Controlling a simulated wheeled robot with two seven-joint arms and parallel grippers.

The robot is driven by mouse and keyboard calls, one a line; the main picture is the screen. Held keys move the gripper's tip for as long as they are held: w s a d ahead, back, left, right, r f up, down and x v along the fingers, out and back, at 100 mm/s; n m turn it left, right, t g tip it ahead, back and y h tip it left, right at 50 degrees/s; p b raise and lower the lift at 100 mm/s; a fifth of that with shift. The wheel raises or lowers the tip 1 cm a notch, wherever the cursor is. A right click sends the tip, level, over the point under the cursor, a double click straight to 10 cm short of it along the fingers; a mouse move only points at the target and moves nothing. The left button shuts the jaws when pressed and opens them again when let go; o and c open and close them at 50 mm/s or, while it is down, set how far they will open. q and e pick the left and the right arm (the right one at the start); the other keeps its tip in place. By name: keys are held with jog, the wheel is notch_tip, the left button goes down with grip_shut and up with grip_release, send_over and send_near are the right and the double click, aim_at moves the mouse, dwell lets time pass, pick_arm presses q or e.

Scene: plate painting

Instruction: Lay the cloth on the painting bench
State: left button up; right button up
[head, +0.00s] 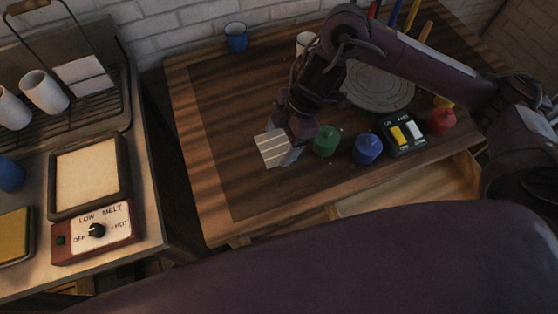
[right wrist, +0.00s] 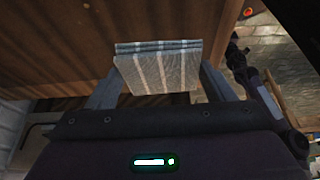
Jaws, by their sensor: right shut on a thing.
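The cloth (head: 272,148) is a small folded square, pale with stripes. My right gripper (head: 289,147) is shut on it, over the left part of the wooden painting bench (head: 215,150). In the right wrist view the cloth (right wrist: 158,70) sits between the two fingers (right wrist: 158,85), with its folded layers showing. I cannot tell whether the cloth touches the bench top. My left gripper is not in view.
A blue cup (head: 236,38) stands at the back. The bench's left side is clear.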

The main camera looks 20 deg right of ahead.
jog(key=b, duration=0.1)
send_over(275, 169)
jog(key=d, duration=0.2)
jog(key=f, duration=0.5)
jog(key=shift+w+a+f, duration=0.1)
jog(key=shift+a+f, duration=0.15)
jog(key=shift+f, duration=0.15)
notch_tip(275, 169, down, 4)
jog(key=shift+r+b, duration=0.1)
jog(key=shift+b, duration=0.6)
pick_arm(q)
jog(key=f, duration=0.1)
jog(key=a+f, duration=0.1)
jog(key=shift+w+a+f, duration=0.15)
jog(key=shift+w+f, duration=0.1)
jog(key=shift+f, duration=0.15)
pick_arm(e)
jog(key=o, duration=1)
jog(key=shift+c, duration=0.2)
